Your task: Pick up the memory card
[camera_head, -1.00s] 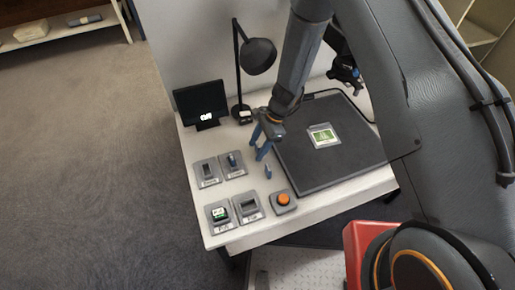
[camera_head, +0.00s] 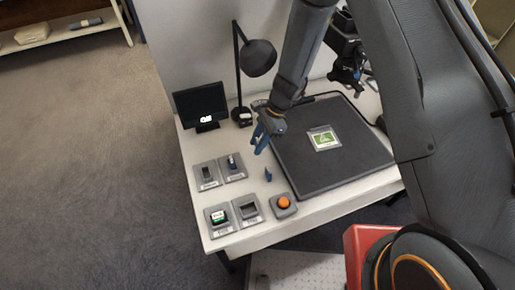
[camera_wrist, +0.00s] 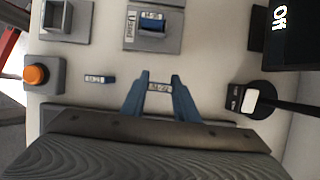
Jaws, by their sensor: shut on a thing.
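My gripper (camera_head: 259,143) hangs over the white table, left of the dark mat. In the wrist view my gripper (camera_wrist: 160,97) is shut on a small dark labelled piece (camera_wrist: 160,87) between its blue fingers; its label is too blurred to read, so I cannot tell if it is the memory card. A card with a green face (camera_head: 323,138) lies on the mat.
Several grey slot holders stand front left: an empty one (camera_head: 248,208), one with a green-white card (camera_head: 218,216), one with a blue piece (camera_head: 233,163). An orange button (camera_head: 283,202), a lamp (camera_head: 260,58) and a small screen (camera_head: 202,106) stand on the table. The mat (camera_head: 350,168) is mostly clear.

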